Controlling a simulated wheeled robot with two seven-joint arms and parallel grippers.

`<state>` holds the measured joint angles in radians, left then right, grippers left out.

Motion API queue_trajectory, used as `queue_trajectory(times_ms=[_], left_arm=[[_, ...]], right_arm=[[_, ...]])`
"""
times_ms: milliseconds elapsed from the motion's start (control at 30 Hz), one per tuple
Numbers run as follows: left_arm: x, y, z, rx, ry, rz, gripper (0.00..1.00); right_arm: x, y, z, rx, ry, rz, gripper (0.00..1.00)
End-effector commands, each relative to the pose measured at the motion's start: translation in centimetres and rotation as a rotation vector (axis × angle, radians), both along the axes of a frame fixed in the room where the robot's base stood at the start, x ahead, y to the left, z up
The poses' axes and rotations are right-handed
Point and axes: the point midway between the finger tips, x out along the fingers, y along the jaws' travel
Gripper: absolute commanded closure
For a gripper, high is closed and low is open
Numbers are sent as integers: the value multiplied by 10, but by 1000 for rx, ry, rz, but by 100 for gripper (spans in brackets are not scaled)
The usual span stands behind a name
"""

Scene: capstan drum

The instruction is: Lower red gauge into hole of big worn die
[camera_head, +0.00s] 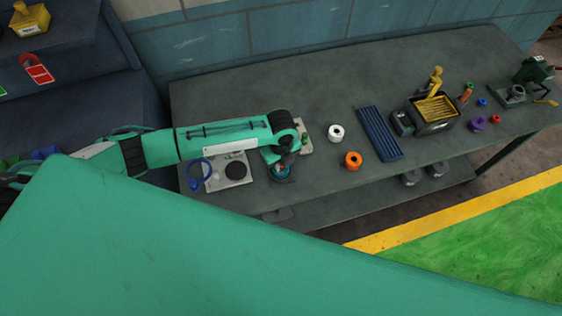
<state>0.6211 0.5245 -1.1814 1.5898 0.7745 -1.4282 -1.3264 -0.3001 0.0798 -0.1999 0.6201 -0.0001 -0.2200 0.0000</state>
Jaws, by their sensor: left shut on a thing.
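My left gripper (284,161) points down over the front part of the grey bench, just right of a light plate with a dark round disc. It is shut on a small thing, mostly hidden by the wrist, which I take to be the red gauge. Right below it is a dark blue-teal round piece (281,175), possibly the big worn die. Its hole is hidden, and I cannot tell whether the held thing touches it. My right gripper is not in view.
The bench (330,95) also bears a white ring (336,133), an orange ring (352,160), a blue ribbed tray (379,134), a yellow-black machine (435,110) and small coloured rings at right. A blue loop (197,174) lies left. The bench's back is clear.

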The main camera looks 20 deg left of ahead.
Motion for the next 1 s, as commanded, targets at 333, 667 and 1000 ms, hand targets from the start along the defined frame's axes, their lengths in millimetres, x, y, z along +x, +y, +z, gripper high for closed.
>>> queue_trajectory(times_ms=[333,667,1000], left_arm=[[0,0,0,0,0,0,100],[0,0,0,0,0,0,100],[0,0,0,0,0,0,100]], right_arm=[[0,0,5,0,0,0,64],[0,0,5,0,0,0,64],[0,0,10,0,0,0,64]])
